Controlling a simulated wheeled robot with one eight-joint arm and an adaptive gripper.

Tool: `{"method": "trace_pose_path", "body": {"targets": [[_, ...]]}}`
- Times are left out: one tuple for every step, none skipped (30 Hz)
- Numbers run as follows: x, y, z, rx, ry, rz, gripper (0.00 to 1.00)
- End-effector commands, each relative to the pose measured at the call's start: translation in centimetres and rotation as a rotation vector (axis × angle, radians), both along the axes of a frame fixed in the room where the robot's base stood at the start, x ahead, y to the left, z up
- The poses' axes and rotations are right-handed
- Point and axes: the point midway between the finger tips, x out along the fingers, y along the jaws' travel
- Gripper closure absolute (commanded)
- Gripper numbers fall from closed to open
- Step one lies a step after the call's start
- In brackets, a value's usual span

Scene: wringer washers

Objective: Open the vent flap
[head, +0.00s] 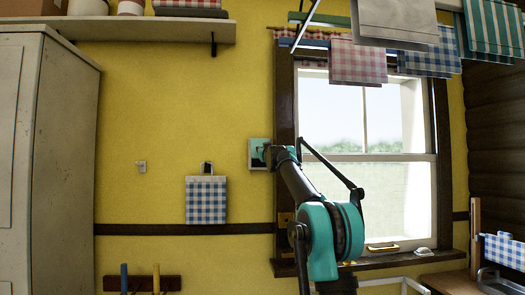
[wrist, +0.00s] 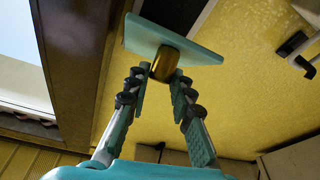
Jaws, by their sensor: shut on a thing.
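The vent flap (wrist: 200,55) is a teal plate with a brass knob (wrist: 165,62), seen close in the wrist view. A dark gap with a pale edge shows behind it, and the flap appears to stand angled out from the wall. My gripper (wrist: 163,72) has its two fingers on either side of the knob and is shut on it. My gripper (head: 267,153) covers much of the vent there, so the flap's angle is hard to tell.
The window (head: 365,150) with its dark frame is just right of the vent. A blue checked cloth (head: 206,200) hangs on a hook to the left. Cloths (head: 360,62) hang from a rack above. A grey cabinet (head: 45,160) stands far left.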

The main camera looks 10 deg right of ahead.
Motion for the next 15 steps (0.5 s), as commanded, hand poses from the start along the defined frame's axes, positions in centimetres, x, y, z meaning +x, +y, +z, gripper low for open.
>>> {"method": "trace_pose_path", "body": {"targets": [[-0.02,-0.30,0.10,0.000,-0.003,-0.003,0.77],[-0.02,-0.30,0.10,0.000,-0.003,-0.003,0.73],[-0.02,-0.29,0.09,0.000,-0.003,-0.003,0.68],[-0.02,-0.28,0.08,0.000,-0.002,-0.003,0.64],[-0.01,-0.25,0.06,0.000,-0.002,-0.003,0.61],[0.00,-0.22,0.06,0.000,-0.002,-0.003,0.57],[0.00,-0.21,0.04,0.000,-0.001,-0.002,0.57],[0.00,-0.20,0.03,0.001,-0.001,-0.002,0.57],[0.00,-0.18,0.03,0.001,0.000,-0.002,0.57],[0.01,-0.16,0.02,0.001,0.000,-0.002,0.57],[0.01,-0.15,0.01,0.001,0.000,-0.002,0.57],[0.01,-0.13,0.01,0.001,0.000,-0.002,0.57],[0.01,-0.13,0.00,0.000,0.000,-0.001,0.57],[-0.01,-0.12,0.00,0.000,0.000,-0.001,0.57],[-0.06,-0.12,-0.01,0.000,0.000,-0.001,0.57]]}}
